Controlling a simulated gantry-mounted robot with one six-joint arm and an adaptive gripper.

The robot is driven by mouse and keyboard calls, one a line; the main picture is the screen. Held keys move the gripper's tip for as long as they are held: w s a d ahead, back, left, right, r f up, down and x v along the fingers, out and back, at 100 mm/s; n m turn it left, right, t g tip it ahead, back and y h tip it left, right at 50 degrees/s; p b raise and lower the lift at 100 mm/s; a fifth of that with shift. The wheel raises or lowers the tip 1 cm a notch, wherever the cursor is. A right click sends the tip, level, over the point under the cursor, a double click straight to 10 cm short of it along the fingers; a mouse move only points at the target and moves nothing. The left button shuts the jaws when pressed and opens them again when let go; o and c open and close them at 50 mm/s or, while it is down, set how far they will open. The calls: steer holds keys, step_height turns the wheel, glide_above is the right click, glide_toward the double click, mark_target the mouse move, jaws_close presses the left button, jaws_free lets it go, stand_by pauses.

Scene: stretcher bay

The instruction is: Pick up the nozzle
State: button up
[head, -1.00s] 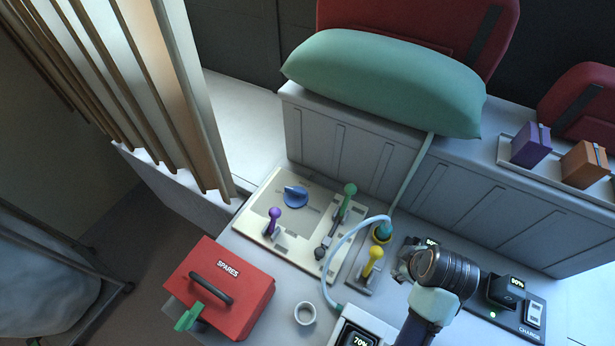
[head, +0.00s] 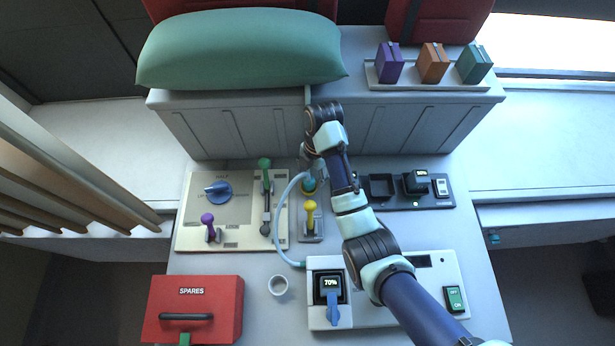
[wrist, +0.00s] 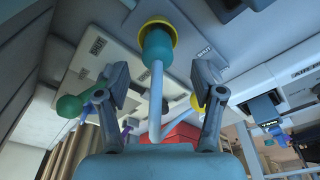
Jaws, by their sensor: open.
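The nozzle (wrist: 157,47) is a teal cylinder with a pale hose (wrist: 155,100) on its end. It sits in a yellow ring (wrist: 150,25) on the panel in the wrist view. In the head view the nozzle (head: 309,184) is small, left of my arm, beside the yellow-handled lever. My gripper (wrist: 161,75) is open and empty. In the wrist view its fingers stand apart on either side of the nozzle and hose. I cannot tell how far the fingertips are from the nozzle. In the head view my wrist mostly hides the gripper.
A yellow lever (head: 310,215) stands just in front of the nozzle, a green lever (head: 265,170) to its left. The hose loops down to a white unit (head: 317,318) reading 70%. A red SPARES box (head: 195,308) and cup (head: 278,286) are nearer. A charger (head: 440,202) lies right.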

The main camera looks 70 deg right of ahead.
mark_target(309, 180)
steer(key=f, duration=0.4)
steer(key=shift+w+a+f, duration=0.25)
steer(key=shift+f, duration=0.1)
steer(key=c, duration=1.3)
